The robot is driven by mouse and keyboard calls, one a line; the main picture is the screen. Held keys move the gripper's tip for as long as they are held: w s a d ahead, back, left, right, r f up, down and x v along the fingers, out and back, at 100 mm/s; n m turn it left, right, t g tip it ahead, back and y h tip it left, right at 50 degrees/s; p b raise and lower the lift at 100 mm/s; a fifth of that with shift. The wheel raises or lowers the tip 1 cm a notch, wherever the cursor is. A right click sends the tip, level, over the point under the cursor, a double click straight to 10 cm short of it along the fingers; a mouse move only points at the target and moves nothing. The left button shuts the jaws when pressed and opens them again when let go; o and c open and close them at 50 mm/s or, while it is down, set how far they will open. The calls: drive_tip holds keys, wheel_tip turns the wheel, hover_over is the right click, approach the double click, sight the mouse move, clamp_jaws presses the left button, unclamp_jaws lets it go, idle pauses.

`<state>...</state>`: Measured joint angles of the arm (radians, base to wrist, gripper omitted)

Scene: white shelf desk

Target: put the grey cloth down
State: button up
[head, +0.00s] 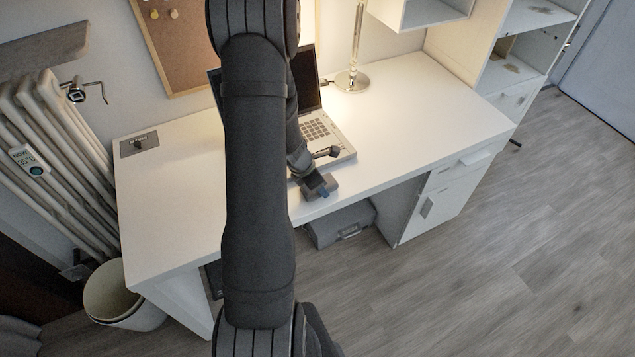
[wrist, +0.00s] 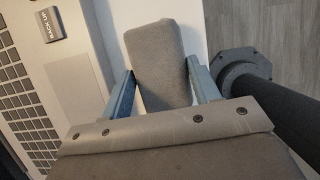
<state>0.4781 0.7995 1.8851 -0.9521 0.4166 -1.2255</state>
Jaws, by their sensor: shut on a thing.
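The grey cloth (wrist: 156,48) shows in the wrist view as a thick, folded-looking grey pad between the two blue fingers of my gripper (wrist: 160,92). My gripper is shut on it. In the head view my gripper (head: 321,189) is small, at the front edge of the white desk (head: 415,115), just in front of the laptop. My arm hides part of this area. I cannot tell whether the cloth touches the desk top.
An open laptop (head: 316,128) stands behind my gripper. A small grey block marked "BACK UP" (wrist: 50,24) lies by its keyboard. A lamp base (head: 352,81) stands farther back. The desk's right side is clear. A grey case (head: 340,224) is below the desk.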

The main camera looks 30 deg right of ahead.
drive_tip(key=o, duration=1)
drive_tip(key=shift+f, duration=0.1)
drive_tip(key=shift+c, duration=0.2)
drive_tip(key=v, duration=1.7)
drive_tip(key=shift+s, duration=0.2)
drive_tip(key=x, duration=1.6)
drive_tip(key=shift+w+d+f, duration=0.15)
drive_tip(key=shift+w+f, duration=0.05)
drive_tip(key=shift+f, duration=0.1)
drive_tip(key=shift+r, duration=0.1)
